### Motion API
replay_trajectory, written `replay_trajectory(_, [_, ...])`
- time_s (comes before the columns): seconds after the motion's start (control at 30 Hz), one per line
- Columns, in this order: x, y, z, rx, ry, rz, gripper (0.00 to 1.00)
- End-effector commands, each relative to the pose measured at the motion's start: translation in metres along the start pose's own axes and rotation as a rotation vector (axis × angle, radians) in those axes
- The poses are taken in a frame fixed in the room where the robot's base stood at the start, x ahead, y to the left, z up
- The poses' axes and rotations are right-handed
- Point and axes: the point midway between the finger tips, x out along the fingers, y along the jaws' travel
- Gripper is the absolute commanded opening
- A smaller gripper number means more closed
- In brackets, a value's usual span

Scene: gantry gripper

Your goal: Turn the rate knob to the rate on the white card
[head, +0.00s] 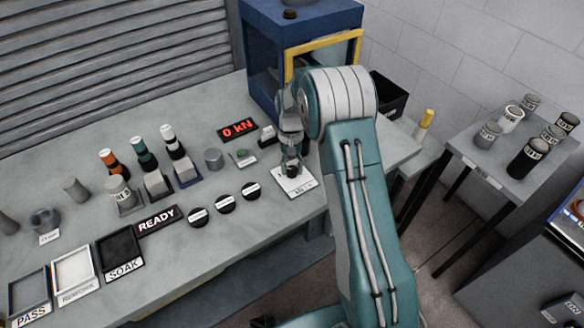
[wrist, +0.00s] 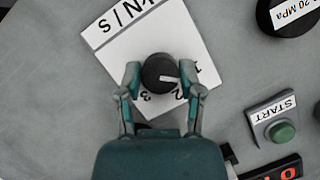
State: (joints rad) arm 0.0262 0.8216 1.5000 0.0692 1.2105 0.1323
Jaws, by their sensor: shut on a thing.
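The rate knob (wrist: 157,66) is a black round knob with a white pointer mark. It sits on a white dial plate (wrist: 125,42) lettered kN/S, with a few digits partly hidden by my gripper. In the wrist view the mark points right and slightly down, near the 1 and 2; the exact reading is unclear. My gripper (wrist: 160,78) is shut on the knob, one finger on each side. In the head view my gripper (head: 291,163) comes down over the dial plate (head: 294,186). A small white card (head: 49,237) lies before a grey cylinder at the left; its lettering is unreadable.
A red display (head: 238,130) reads 0 kN, with a green START button (wrist: 283,131) nearby. Black labelled discs (head: 225,204), bottles (head: 145,152), a READY sign (head: 160,220) and trays (head: 120,252) stand left. The blue press frame (head: 262,60) rises behind my arm.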

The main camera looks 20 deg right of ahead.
Motion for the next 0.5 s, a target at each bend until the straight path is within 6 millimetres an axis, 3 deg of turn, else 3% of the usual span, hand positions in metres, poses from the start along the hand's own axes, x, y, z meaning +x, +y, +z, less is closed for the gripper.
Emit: replay_trajectory(0.5, [-0.0014, -0.0016, -0.0024, -0.177, 0.012, 0.072, 0.01])
